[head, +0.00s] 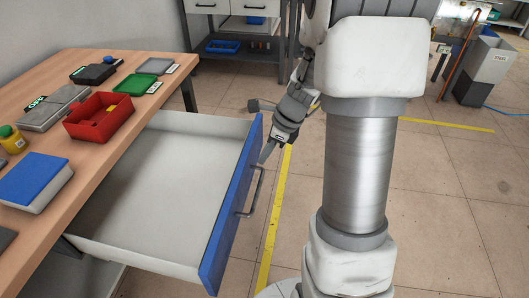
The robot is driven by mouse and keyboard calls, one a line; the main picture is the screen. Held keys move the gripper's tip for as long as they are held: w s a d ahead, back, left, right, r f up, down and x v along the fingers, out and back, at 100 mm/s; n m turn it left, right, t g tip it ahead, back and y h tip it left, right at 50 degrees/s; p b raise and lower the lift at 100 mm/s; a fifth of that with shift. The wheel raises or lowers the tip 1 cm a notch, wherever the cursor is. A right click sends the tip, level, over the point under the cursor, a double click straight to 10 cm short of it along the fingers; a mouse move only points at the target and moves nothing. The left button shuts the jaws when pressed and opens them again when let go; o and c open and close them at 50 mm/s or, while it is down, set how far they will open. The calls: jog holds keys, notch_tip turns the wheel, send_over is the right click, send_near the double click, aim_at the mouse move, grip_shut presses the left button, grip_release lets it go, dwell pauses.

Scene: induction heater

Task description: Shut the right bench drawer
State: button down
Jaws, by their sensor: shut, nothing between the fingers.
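The bench drawer (155,190) is pulled far out from under the wooden bench top (98,150). It is white inside, looks empty, and has a blue front panel (232,212). A grey bar handle (254,192) is on the outer face of that front. My gripper (265,158) is shut and empty. It points down at the outer side of the blue front, close to the handle's far end. I cannot tell whether the fingertips touch the front or the handle.
On the bench top are a red tray (99,117), a blue-topped box (35,182), a grey case (54,107), a green tray (135,84) and a yellow container (12,139). A shelf unit (238,45) stands behind. The tiled floor with yellow lines (274,216) is open to the right.

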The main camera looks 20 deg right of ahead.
aim_at(256, 168)
jog(key=b+x, duration=0.2)
jog(key=x, duration=0.4)
jog(key=shift+f, duration=0.1)
jog(key=shift+a, duration=0.1)
